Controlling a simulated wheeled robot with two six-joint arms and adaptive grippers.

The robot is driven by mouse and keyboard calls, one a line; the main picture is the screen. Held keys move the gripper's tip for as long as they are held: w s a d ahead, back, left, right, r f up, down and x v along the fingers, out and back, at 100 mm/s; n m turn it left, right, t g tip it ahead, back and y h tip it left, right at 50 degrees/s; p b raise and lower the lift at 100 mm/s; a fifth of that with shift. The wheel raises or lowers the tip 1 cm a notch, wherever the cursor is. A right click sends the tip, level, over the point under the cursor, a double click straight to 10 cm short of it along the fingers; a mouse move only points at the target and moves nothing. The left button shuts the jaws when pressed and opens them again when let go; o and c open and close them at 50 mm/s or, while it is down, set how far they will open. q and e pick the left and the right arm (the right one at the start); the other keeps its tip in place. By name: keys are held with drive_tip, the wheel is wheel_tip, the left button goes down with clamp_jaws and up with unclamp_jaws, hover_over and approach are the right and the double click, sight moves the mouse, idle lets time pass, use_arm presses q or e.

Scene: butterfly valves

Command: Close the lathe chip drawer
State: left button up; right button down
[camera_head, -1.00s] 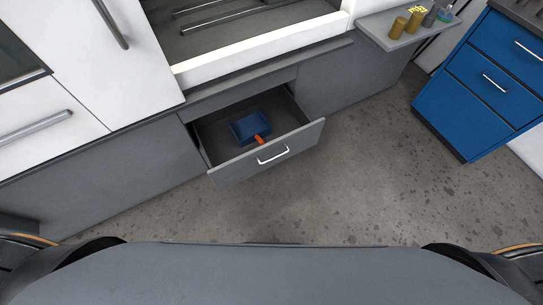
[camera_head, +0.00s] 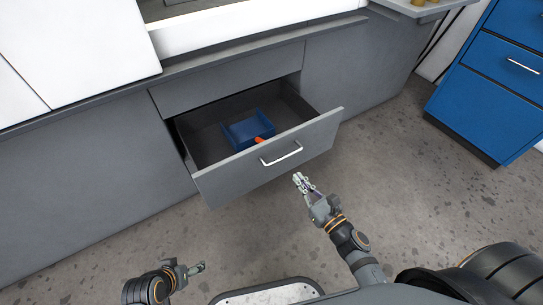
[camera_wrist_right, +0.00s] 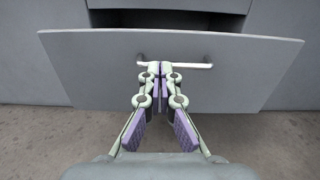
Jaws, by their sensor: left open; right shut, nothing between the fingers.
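The grey chip drawer (camera_head: 225,178) of the lathe stands pulled out, with a white bar handle (camera_head: 282,154) on its front. In the right wrist view the drawer front (camera_wrist_right: 90,68) fills the upper middle, with the handle (camera_wrist_right: 200,66) just beyond my fingertips. My right gripper (camera_head: 299,178) is shut and empty, in front of the drawer near the handle; the wrist view also shows it (camera_wrist_right: 161,68). I cannot tell whether it touches the front. My left gripper (camera_head: 199,267) is open and empty, low at the left over the floor, apart from the drawer.
A blue dustpan (camera_head: 247,129) with an orange handle lies inside the drawer. The grey lathe base (camera_head: 90,170) is on both sides. A blue drawer cabinet (camera_head: 490,105) stands at the right. The speckled floor (camera_head: 430,190) between is clear.

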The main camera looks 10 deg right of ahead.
sight(271, 144)
drive_tip(key=p+x, duration=0.2)
drive_tip(key=x, duration=1.1)
drive_tip(key=shift+w, duration=0.1)
use_arm(q)
drive_tip(key=shift+s+a+r+g, duration=0.1)
drive_tip(key=shift+a+r+g, duration=0.1)
drive_tip(key=shift+r+g, duration=0.25)
drive_tip(key=shift+s+a+r+g, duration=0.15)
drive_tip(key=shift+r+g, duration=0.1)
drive_tip(key=shift+r, duration=0.35)
use_arm(e)
drive_tip(key=shift+w+a+f, duration=0.1)
drive_tip(key=shift+w, duration=0.25)
drive_tip(key=shift+w, duration=0.1)
